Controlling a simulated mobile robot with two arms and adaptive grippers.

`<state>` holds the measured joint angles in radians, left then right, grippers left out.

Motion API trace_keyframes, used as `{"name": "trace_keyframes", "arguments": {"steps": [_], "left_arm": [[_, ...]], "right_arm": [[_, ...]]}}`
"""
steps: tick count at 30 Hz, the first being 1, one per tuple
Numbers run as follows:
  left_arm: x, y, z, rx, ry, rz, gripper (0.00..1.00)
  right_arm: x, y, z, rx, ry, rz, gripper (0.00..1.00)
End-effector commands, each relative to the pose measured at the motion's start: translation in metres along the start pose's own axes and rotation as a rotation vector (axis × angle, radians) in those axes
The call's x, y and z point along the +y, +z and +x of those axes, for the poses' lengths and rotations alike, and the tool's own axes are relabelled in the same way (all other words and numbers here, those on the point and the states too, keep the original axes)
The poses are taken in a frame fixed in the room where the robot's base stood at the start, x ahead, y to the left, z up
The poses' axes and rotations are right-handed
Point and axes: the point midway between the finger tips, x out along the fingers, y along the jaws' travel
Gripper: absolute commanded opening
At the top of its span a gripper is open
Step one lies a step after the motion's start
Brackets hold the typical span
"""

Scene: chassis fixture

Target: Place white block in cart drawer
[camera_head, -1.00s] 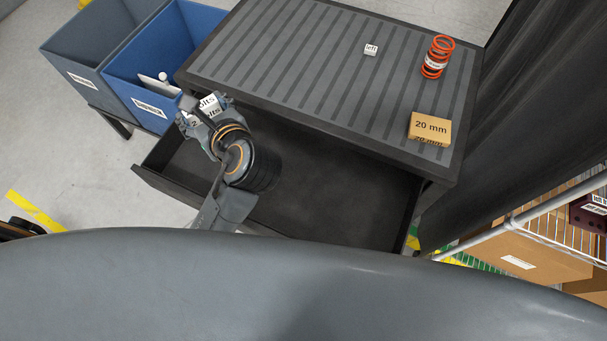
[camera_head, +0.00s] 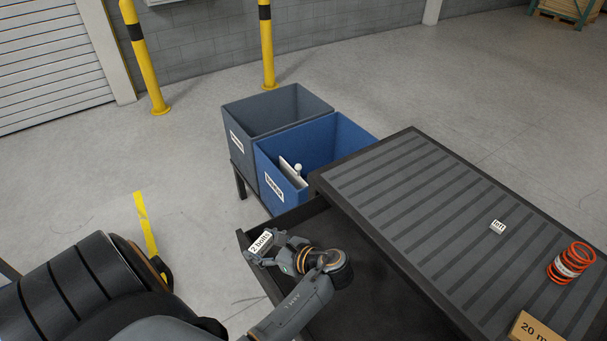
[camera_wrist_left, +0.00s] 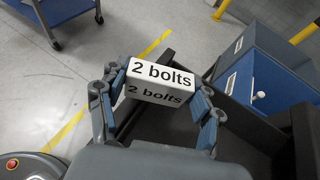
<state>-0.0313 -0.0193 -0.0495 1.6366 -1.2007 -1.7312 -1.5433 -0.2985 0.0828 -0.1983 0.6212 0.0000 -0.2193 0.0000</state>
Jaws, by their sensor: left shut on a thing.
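A white block labelled "2 bolts" (camera_head: 260,243) is held in my left gripper (camera_head: 270,252), which is shut on it. In the left wrist view the block (camera_wrist_left: 160,82) sits between the two fingers of the gripper (camera_wrist_left: 155,95), its printed faces visible. The cart (camera_head: 408,190) has its black drawer (camera_head: 355,305) pulled open. The gripper and block are at the drawer's left end, near its edge; the height above the drawer floor is hard to tell. The drawer also shows in the left wrist view (camera_wrist_left: 245,130). My right gripper is not in view.
On the cart top are a small white cube labelled "left" (camera_head: 497,227), an orange spring (camera_head: 571,263) and a tan "20 mm" block (camera_head: 535,329). A blue bin (camera_head: 343,140) holding white items and a grey bin (camera_head: 245,110) stand beside the cart. Yellow posts (camera_head: 145,55) stand behind.

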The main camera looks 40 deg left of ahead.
Motion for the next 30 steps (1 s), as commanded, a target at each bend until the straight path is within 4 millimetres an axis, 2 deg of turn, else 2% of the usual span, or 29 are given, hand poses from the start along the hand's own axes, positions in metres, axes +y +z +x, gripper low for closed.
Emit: {"name": "trace_keyframes", "arguments": {"steps": [1, 5, 12, 22, 27, 30], "left_arm": [[-0.011, -0.008, -0.006, 0.002, -0.001, 0.001, 0.44], [-0.033, -0.027, -0.019, 0.001, -0.002, 0.001, 0.44], [-0.055, -0.070, -0.021, 0.000, -0.001, 0.002, 0.44], [-0.068, -0.095, -0.024, 0.001, -0.002, 0.000, 0.44], [-0.068, -0.117, -0.014, -0.001, 0.000, 0.002, 0.44], [-0.068, -0.121, -0.012, -0.001, -0.001, 0.001, 0.44]], "right_arm": [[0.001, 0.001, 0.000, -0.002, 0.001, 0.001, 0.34], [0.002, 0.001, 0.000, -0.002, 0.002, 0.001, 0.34], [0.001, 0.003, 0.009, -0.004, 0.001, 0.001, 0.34], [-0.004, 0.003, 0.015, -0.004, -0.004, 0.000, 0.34], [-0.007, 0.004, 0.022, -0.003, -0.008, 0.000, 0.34], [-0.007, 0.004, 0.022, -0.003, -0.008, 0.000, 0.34]]}}
